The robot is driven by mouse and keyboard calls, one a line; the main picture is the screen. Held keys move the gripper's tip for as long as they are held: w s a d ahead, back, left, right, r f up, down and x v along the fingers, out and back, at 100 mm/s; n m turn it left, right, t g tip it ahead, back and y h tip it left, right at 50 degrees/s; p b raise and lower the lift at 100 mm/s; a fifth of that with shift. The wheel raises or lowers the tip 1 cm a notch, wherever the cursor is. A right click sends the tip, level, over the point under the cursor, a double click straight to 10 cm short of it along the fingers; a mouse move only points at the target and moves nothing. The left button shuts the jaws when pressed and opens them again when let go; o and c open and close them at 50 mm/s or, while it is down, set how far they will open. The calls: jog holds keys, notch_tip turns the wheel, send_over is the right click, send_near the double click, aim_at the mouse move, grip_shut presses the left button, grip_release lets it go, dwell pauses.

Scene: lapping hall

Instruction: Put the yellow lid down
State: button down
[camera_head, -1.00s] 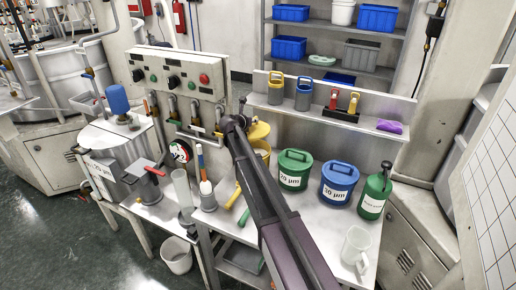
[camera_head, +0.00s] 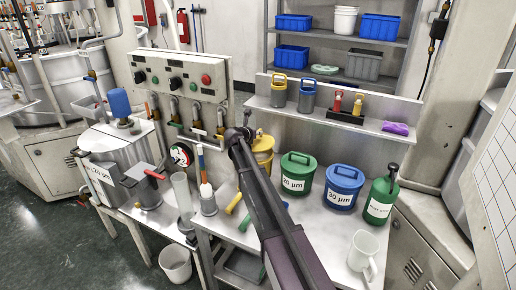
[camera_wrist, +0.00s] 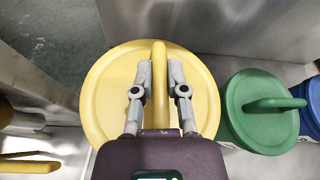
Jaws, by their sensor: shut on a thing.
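The yellow lid (camera_wrist: 105,95) is a round disc with a raised bar handle, seen from above in the wrist view. My gripper (camera_wrist: 160,72) is shut on that handle, one finger on each side. In the head view the lid (camera_head: 263,144) is at the top of the yellow pot (camera_head: 267,164), partly hidden by my arm. Lid and pot look close together or touching; I cannot tell whether the lid is fully seated. The wrist view does not show the pot's body under the lid.
A green lidded pot (camera_head: 293,185) stands just right of the yellow pot, then a blue lidded pot (camera_head: 339,197) and a green bottle (camera_head: 379,201). A low shelf (camera_head: 317,114) runs behind. A yellow-handled tool (camera_head: 234,203) lies to the left.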

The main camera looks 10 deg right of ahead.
aim_at(255, 143)
jog(key=shift+f+b, duration=0.3)
jog(key=shift+f, duration=0.3)
jog(key=shift+f, duration=0.1)
jog(key=shift+f+b, duration=1.8)
jog(key=shift+b, duration=0.1)
jog(key=c, duration=0.7)
grip_release()
jog(key=shift+o, duration=0.2)
jog(key=shift+s+r, duration=0.1)
jog(key=shift+r, duration=0.05)
jog(key=p+v, duration=0.4)
jog(key=v, duration=0.7)
jog(key=shift+s+a+p, duration=0.2)
jog(key=shift+s+p, duration=0.1)
jog(key=shift+s, duration=0.05)
